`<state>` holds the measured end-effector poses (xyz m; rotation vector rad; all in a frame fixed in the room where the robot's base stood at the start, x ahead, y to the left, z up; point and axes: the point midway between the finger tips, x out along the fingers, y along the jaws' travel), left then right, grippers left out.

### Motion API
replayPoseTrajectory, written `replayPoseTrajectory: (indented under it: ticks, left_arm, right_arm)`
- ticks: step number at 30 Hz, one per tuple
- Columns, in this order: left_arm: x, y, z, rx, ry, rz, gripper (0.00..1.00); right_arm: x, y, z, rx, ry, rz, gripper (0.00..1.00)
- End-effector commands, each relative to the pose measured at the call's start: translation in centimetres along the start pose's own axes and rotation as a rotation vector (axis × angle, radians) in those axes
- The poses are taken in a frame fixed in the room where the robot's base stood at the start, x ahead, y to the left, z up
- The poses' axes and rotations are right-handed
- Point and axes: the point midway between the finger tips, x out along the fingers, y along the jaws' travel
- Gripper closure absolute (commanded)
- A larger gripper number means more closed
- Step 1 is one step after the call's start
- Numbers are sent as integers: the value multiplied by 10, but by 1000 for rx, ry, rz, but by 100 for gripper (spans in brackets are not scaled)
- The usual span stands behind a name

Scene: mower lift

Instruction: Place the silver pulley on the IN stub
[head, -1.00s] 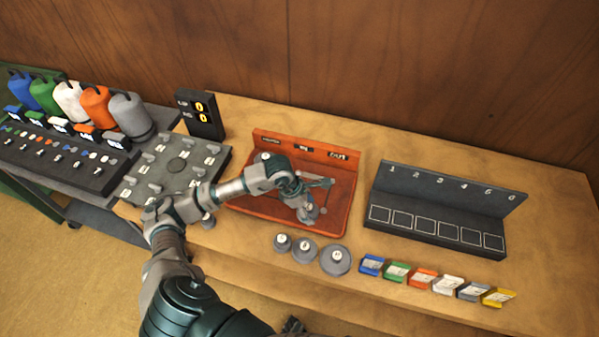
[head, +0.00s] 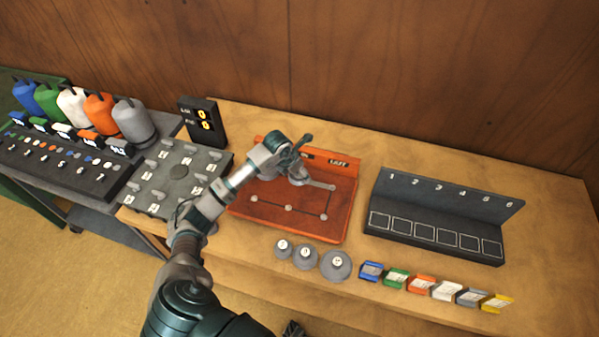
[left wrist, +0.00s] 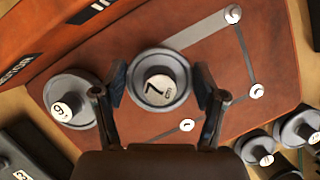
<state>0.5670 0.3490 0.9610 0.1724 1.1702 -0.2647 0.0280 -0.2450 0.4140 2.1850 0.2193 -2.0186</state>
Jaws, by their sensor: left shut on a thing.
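My left gripper (left wrist: 160,88) is shut on a silver-grey pulley (left wrist: 158,78) marked 7, with one finger on each side of its rim. In the head view the left gripper (head: 299,170) is over the back part of the red board (head: 275,224), near its labelled back wall. The label nearest the held pulley is partly cut off in the wrist view. The stub under the pulley is hidden, so I cannot tell whether it is seated. Another grey pulley (left wrist: 70,100) sits on the board beside the MOTOR label.
Several grey pulleys (head: 336,265) stand in front of the board. Coloured tags (head: 421,284) lie to their right. A dark numbered rack (head: 440,217) stands right of the board, and a grey peg plate (head: 176,178) left of it. Bare stubs (head: 323,217) stand on the board's front part.

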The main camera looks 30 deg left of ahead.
Motion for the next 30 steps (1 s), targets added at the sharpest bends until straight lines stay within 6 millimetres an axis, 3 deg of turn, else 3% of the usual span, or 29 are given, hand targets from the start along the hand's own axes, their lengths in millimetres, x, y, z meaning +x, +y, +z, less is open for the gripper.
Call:
replayPoseTrajectory:
  ticks: [6,15,20,21,23,24,30]
  left_arm:
    - [9,15,15,1,0,-1,76]
    - [40,15,2,0,1,-1,76]
    - [42,16,2,1,0,0,76]
    - [42,16,1,1,1,0,24]
    - [42,16,1,1,1,0,9]
    - [42,16,1,1,1,0,4]
    - [42,15,2,1,0,0,4]
  right_arm:
    - [-2,0,-1,0,1,0,60]
    - [-8,0,-2,0,2,0,60]
    - [-8,0,-2,1,2,-1,60]
    - [-8,-1,-2,1,2,-1,60]
    - [-8,-2,-2,1,3,-2,60]
    - [-8,-2,-3,2,3,-2,60]
    - [-8,-4,-3,2,3,-4,60]
